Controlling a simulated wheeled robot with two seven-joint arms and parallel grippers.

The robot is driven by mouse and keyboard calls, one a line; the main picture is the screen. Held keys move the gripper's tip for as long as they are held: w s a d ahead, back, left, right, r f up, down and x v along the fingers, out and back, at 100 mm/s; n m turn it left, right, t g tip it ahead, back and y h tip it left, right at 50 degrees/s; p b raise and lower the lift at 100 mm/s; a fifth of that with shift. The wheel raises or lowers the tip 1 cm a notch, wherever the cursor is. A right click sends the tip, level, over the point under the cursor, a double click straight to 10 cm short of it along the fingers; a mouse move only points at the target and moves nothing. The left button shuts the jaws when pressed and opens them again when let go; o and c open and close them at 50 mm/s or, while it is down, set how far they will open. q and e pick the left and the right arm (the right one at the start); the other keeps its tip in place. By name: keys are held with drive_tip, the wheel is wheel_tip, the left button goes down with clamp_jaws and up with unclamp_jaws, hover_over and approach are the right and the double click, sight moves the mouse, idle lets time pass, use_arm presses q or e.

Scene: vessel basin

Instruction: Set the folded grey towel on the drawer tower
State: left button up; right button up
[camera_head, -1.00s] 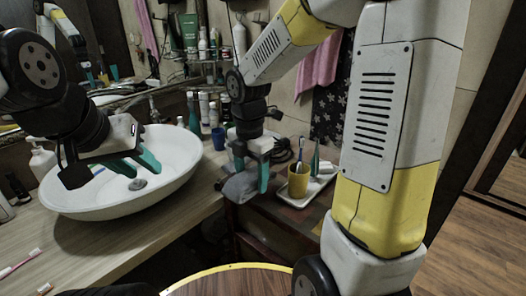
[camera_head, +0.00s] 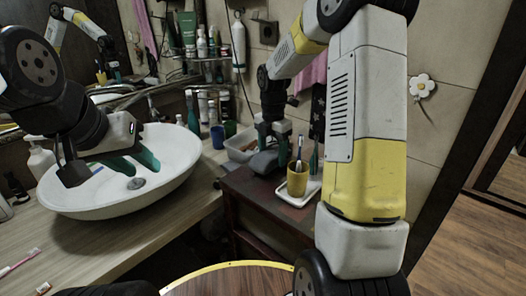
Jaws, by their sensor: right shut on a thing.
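The folded grey towel (camera_head: 263,163) is a small grey bundle at the back left part of the top of the drawer tower (camera_head: 236,184), a dark reddish-brown cabinet. My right gripper (camera_head: 271,146) is shut on the towel from above, its teal fingers partly hidden by the towel. The towel looks low over the top, but I cannot tell whether it touches it. My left gripper (camera_head: 131,164) is over the white basin, its two teal fingers apart and empty.
A yellow cup (camera_head: 297,183) with toothbrushes and a teal bottle (camera_head: 313,160) stand on a white tray (camera_head: 293,200) right of the towel. A pale bin (camera_head: 237,143) is behind it. The white basin (camera_head: 70,203) is on the counter. The tower top's front left is clear.

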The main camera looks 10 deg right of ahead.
drive_tip(key=shift+f, duration=0.9)
drive_tip(key=o, duration=1.4)
drive_tip(key=shift+f, duration=0.15)
drive_tip(key=shift+c, duration=0.2)
